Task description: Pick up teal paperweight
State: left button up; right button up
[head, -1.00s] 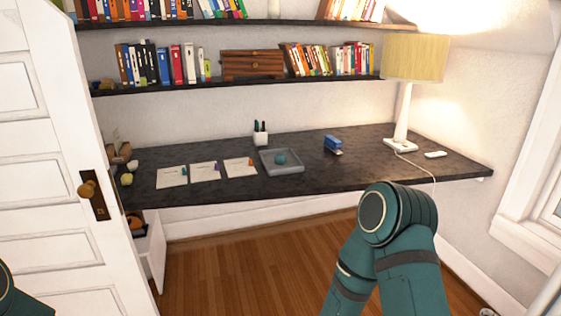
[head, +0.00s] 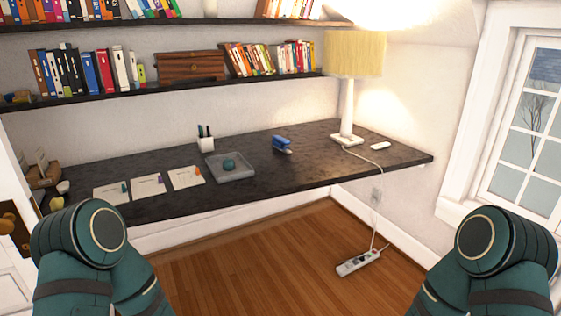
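The teal paperweight (head: 229,165) is a small round ball. It sits in a shallow grey square tray (head: 240,178) on the dark desk (head: 330,170), near the front edge. My two teal arms show at the bottom left and bottom right of the head view, both short of the desk. Neither gripper is in view.
Papers with small coloured items (head: 148,185) lie left of the tray. A pen cup (head: 205,140) stands behind it, and a blue stapler (head: 281,144) lies to its right. A lamp (head: 350,80) stands further right. A power strip (head: 359,262) lies on the wooden floor. A door edge is at far left.

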aim_at(229, 164)
jog(key=i+j+z, duration=0.25)
jog(key=z, duration=0.15)
jog(key=i+j+z, duration=0.2)
jog(key=j+z, duration=0.15)
jog(key=j, duration=0.15)
jog(key=i+j+z, duration=0.1)
jog(key=j, duration=0.2)
jog(key=i+j+z, duration=0.1)
jog(key=j, duration=0.2)
jog(key=i+j+z, duration=0.1)
jog(key=j, duration=0.2)
